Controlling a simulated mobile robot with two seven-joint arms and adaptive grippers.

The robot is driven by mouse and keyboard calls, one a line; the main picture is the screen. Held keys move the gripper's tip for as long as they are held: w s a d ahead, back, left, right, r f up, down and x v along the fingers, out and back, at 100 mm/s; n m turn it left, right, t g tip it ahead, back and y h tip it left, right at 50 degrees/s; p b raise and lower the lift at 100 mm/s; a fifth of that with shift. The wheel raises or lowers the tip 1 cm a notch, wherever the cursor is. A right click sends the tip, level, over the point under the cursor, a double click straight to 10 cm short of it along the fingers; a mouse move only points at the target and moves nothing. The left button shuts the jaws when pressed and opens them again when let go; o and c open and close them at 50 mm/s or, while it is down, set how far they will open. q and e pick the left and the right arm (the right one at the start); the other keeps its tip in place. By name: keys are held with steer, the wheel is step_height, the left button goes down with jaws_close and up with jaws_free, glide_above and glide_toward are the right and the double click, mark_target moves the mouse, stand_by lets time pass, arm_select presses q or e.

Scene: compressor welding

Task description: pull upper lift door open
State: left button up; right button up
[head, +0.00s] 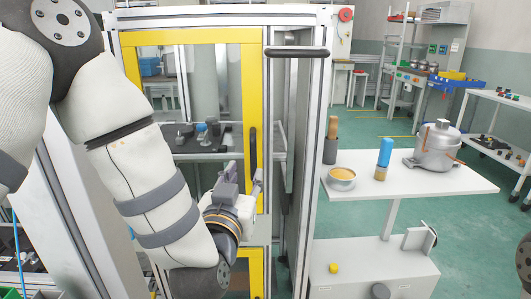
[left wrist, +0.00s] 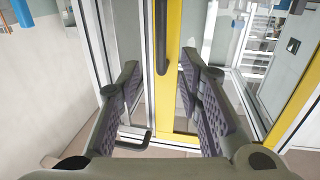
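The upper lift door (head: 190,37) has a yellow frame around a clear pane and appears closed in the head view. Its black vertical handle (head: 253,155) is on the right-hand yellow upright. My left gripper (head: 246,178) is in front of the door's lower right part, near the handle's lower end. In the left wrist view my left gripper (left wrist: 160,66) is open and empty, its two fingers on either side of the yellow upright (left wrist: 173,100). The handle (left wrist: 161,38) shows between and beyond the fingertips; I see no contact. My right gripper is not in view.
A black horizontal bar (head: 297,52) sticks out at the cabinet's top right. Another yellow-framed panel (head: 256,270) is below. A white table (head: 440,180) at right bears a metal compressor (head: 437,146), a bowl (head: 341,178) and bottles. Green floor lies open behind it.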

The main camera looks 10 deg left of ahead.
mark_target(252, 158)
arm_select(q)
steer(key=w, duration=0.6)
steer(key=w+a+b, duration=0.1)
steer(key=w, duration=0.2)
steer(key=shift+w+f, duration=0.1)
steer(key=shift+f, duration=0.25)
steer(key=shift+w+r, duration=0.2)
steer(key=shift+w, duration=0.25)
jaws_close()
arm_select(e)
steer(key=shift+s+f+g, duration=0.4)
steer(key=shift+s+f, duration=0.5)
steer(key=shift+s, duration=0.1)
